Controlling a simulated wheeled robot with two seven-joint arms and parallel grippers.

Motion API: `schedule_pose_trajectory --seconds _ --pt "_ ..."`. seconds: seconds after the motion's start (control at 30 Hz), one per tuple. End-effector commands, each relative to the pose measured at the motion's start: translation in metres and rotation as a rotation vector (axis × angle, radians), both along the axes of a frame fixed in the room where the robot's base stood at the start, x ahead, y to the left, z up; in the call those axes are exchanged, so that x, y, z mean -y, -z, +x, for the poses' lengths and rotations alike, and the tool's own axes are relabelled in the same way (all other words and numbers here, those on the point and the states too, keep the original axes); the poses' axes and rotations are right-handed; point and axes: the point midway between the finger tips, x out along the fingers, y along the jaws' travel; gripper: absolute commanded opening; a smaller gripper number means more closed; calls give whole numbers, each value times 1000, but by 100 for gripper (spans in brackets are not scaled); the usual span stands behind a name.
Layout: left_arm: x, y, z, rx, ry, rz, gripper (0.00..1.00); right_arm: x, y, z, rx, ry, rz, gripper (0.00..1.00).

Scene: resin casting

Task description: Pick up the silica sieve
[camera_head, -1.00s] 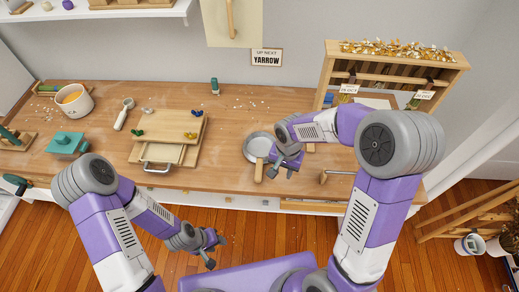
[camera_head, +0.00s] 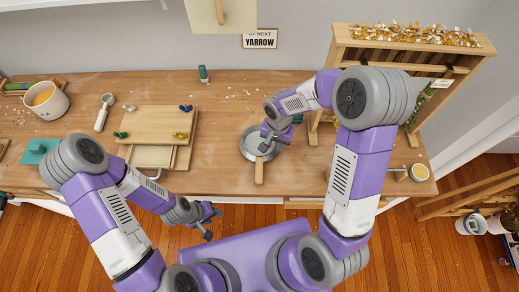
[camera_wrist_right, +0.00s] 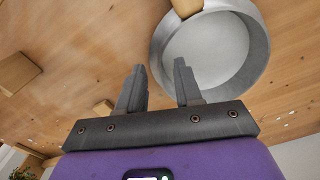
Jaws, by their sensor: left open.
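The silica sieve is a round grey metal pan with a pale mesh (camera_head: 250,143) and a wooden handle (camera_head: 259,172) toward me, on the bench right of centre. In the right wrist view the sieve (camera_wrist_right: 208,50) is at the top right, its handle cut off at the top edge. My right gripper (camera_head: 267,144) is over the sieve's right side. In the right wrist view its fingers (camera_wrist_right: 160,66) are apart with nothing between them; one overlaps the rim in the picture, and I cannot tell whether they touch. My left gripper (camera_head: 213,222) is open and empty, in front of the bench.
Stacked wooden boards (camera_head: 155,122) with small coloured clips lie left of the sieve. A wooden rack (camera_head: 405,50) stands at the back right. Bench between boards and sieve is mostly clear.

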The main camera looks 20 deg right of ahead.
Motion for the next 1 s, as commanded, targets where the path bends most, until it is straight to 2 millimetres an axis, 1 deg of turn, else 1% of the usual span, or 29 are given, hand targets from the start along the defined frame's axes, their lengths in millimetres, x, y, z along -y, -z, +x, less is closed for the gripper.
schedule_pose_trajectory --seconds 0.03,0.1,0.33,0.5,0.57,0.9,1.0 --pt "0 2 0 0 0 0 43 0 6 0 -2 1 -1 35" --pt "0 3 0 0 0 0 43 0 9 0 0 0 0 35" --pt "0 2 0 0 0 0 43 0 9 0 1 0 0 35" --pt "0 2 0 0 0 0 43 0 9 0 1 0 0 9" --pt "0 2 0 0 0 0 43 0 9 0 1 0 0 0" --pt "0 2 0 0 0 0 43 0 9 0 1 0 0 0" --pt "0 1 0 0 0 0 43 0 5 1 3 0 1 0"
